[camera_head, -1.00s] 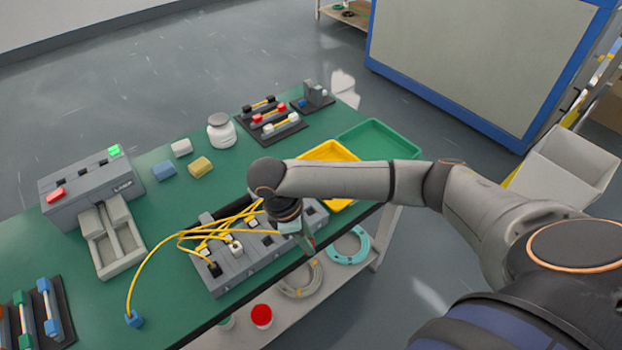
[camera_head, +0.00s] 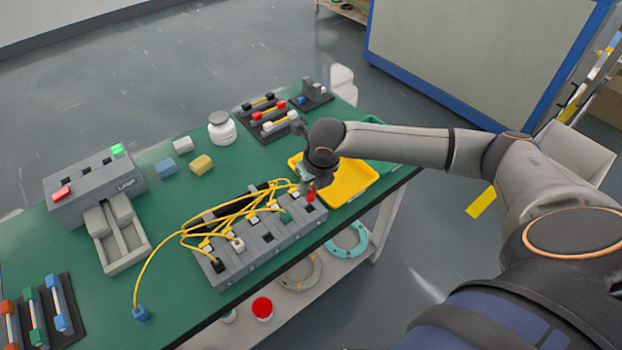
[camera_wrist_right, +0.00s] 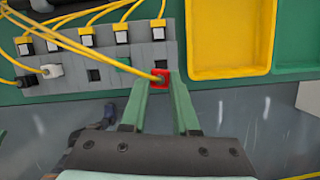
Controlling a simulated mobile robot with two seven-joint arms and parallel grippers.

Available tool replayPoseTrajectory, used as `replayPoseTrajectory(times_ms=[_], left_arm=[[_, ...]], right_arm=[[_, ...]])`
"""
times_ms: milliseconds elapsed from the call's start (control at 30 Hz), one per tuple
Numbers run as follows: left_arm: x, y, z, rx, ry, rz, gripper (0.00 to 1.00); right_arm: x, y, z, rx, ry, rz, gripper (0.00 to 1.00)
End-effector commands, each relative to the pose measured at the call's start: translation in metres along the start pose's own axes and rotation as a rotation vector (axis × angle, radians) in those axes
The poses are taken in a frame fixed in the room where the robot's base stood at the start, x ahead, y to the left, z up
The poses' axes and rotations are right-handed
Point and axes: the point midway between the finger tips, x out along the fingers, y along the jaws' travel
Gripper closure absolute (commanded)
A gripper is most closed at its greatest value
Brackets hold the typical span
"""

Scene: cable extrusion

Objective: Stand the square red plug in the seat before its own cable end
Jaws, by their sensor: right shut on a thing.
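The square red plug (camera_head: 311,196) is at the right end of the grey seat block (camera_head: 232,270). In the right wrist view the red plug (camera_wrist_right: 161,74) lies between the green fingertips of my right gripper (camera_wrist_right: 162,86), which is shut on it. In the head view the right gripper (camera_head: 308,184) comes down over the block's right end. A yellow cable (camera_wrist_right: 115,62) reaches the red plug in the wrist view. A white-topped cable end (camera_wrist_right: 157,33) lies just behind it. I cannot tell whether the plug is fully down in its seat. My left gripper is not in view.
A yellow tray (camera_head: 350,184) is close right of the gripper. Yellow cables (camera_head: 190,232) loop over the block's left.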

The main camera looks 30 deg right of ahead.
Motion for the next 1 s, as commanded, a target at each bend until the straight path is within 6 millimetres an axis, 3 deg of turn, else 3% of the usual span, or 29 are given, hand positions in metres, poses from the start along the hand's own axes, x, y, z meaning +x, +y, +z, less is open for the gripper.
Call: replayPoseTrajectory(times_ms=[200, 467, 1000], left_arm=[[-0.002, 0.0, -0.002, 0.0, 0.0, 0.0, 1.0], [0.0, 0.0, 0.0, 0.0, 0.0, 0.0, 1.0], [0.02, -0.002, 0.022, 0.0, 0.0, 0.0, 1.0]], right_arm=[[-0.003, -0.005, 0.008, -0.143, 0.001, 0.044, 1.0], [0.003, -0.005, 0.006, -0.163, 0.002, 0.049, 1.0], [0.037, -0.005, -0.004, -0.163, 0.001, 0.049, 1.0]])
